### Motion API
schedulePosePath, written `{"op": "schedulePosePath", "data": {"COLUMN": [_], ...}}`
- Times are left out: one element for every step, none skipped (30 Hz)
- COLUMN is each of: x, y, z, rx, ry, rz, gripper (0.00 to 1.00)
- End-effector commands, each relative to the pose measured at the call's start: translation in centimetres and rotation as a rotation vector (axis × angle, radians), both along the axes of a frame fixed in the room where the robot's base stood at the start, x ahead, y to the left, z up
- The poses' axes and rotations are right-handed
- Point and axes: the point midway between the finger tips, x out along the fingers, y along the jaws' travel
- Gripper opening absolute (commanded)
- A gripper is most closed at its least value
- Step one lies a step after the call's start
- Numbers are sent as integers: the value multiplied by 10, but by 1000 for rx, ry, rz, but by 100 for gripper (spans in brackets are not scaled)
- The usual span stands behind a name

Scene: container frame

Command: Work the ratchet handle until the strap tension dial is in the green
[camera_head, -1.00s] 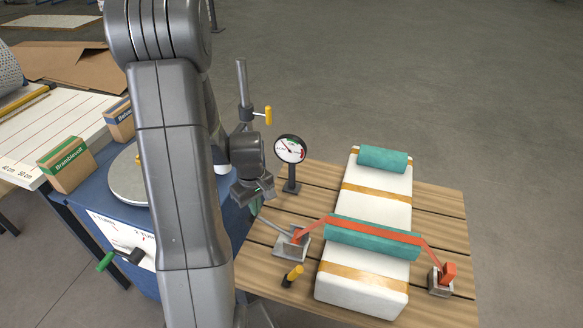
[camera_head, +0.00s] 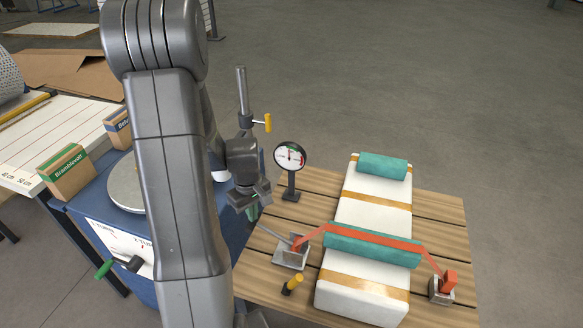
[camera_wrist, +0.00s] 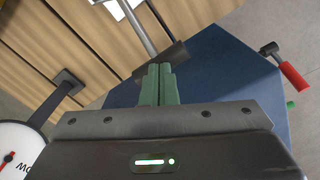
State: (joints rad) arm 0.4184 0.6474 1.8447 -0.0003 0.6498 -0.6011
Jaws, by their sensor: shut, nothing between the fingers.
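The ratchet (camera_head: 292,258) is a grey metal base on the slatted table, with a thin handle (camera_head: 272,234) slanting up to the left from it. In the wrist view the handle (camera_wrist: 138,28) is a grey rod ending in a dark crosspiece. My gripper (camera_head: 253,212) is shut and empty; its green fingertips (camera_wrist: 159,70) are together beside the crosspiece, and I cannot tell whether they touch it. The dial (camera_head: 290,156) stands behind the ratchet, its red needle pointing nearly straight up; the exact zone is too small to read. An orange strap (camera_head: 376,236) runs from the ratchet over the load.
A white padded bundle (camera_head: 365,290) with teal pads lies on the wooden table (camera_head: 440,212). A yellow-topped peg (camera_head: 293,283) stands near the ratchet. Open floor lies beyond the table.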

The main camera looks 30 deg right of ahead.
Motion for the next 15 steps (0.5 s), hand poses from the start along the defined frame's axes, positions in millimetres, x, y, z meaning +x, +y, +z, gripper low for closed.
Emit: {"op": "schedulePosePath", "data": {"x": [0, 0, 0, 0, 0, 0, 0, 0, 0, 0, 1, 1, 1, 1, 0], "y": [0, 0, 0, 0, 0, 0, 0, 0, 0, 0, 0, 0, 0, 0, 0], "z": [11, 15, 20, 23, 27, 31, 35, 39, 44, 47, 51, 56, 59, 63, 68], "rx": [-1, -1, -1, 0, 0, 0, 0, 0, 0, -1, -1, -1, -1, -1, -1], "ry": [-2, -2, -1, -1, -1, -1, 0, -1, -1, -1, -2, -2, -2, -2, -1], "rz": [0, 0, 0, 0, 0, 0, 0, 0, 0, 0, 0, 0, 0, 0, 0], "gripper": [0, 0, 0, 0, 0, 0, 0, 0, 0, 0, 0, 0, 0, 0, 0]}}
